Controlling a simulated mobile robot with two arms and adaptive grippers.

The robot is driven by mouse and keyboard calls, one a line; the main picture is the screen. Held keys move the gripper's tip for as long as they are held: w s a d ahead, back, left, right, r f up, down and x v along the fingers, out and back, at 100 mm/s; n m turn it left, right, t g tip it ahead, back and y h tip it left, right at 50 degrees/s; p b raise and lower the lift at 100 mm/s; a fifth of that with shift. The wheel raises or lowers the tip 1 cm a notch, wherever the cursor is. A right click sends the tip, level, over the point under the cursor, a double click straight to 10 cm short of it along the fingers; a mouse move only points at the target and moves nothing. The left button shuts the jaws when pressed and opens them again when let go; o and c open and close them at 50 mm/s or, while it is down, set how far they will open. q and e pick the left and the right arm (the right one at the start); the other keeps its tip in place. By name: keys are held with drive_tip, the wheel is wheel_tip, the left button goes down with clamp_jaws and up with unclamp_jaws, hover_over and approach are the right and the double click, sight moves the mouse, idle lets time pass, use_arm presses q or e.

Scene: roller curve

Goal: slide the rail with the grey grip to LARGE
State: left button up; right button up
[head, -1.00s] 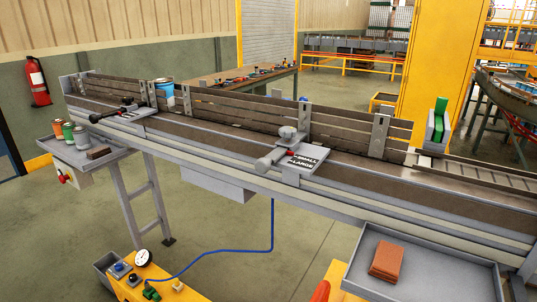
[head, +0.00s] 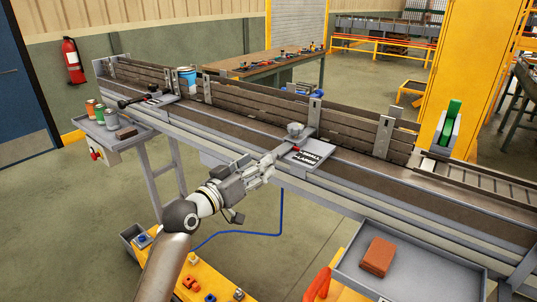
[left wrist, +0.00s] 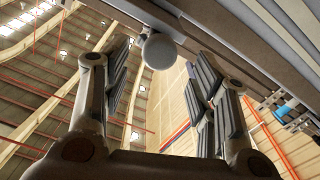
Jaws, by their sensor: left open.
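The grey grip (left wrist: 160,50) is a round pale knob on a rod in the left wrist view. It shows between the fingertips, apart from both fingers as far as I can tell. In the head view my left gripper (head: 264,168) covers most of this grip. The gripper is open, its fingers pointing at the conveyor. The grip's rod leads to a clamp with a round knob (head: 295,129) on the slatted rail (head: 262,112). A plate (head: 309,154) beside it reads SMALL and LARGE, with a red pointer by the SMALL line. My right gripper is out of view.
A second clamp with a black grip (head: 127,102) sits farther left on the conveyor. Several cans and a brown block stand on a left tray (head: 142,133). A right tray (head: 450,275) holds a reddish block (head: 377,257). A blue hose hangs below the conveyor.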

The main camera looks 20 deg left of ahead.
use_arm(q)
drive_tip(key=shift+p+x, duration=0.5)
drive_tip(key=shift+x, duration=2.3)
drive_tip(key=shift+d, duration=0.1)
drive_tip(key=shift+s, duration=0.1)
clamp_jaws()
